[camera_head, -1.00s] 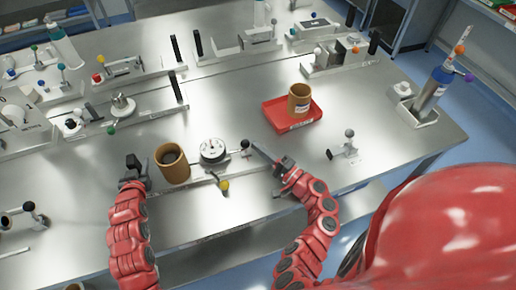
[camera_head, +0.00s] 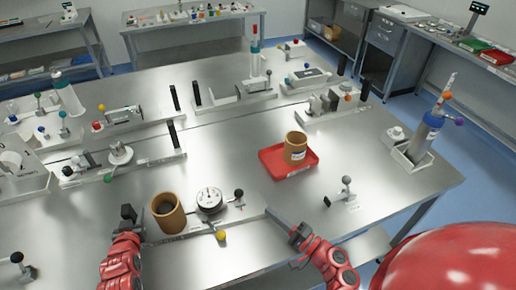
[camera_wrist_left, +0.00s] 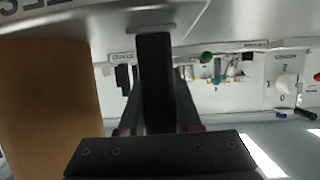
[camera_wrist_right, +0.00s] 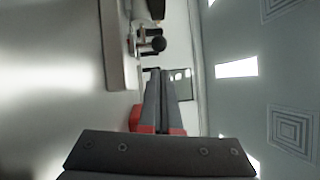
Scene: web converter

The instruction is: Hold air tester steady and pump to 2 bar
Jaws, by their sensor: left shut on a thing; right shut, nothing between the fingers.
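The air tester has a long grey base (camera_head: 248,216), a brown open cylinder (camera_head: 167,213), a round white dial gauge (camera_head: 209,200), a black ball knob (camera_head: 238,193) and a yellow ball (camera_head: 221,236). The needle reading is too small to tell. My left gripper (camera_head: 129,214) is shut on a dark post at the tester's left end, beside the cylinder; the left wrist view shows the dark post (camera_wrist_left: 155,80) and cylinder (camera_wrist_left: 50,105). My right gripper (camera_head: 270,212) is shut and empty, right of the knob and apart from it; the knob also shows in the right wrist view (camera_wrist_right: 157,44).
A red tray (camera_head: 268,160) holding another brown cylinder (camera_head: 295,148) stands behind and right. A small knobbed fixture (camera_head: 345,190) stands right of my right gripper. Other fixtures stand farther back and left. The bench between tester and red tray is clear.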

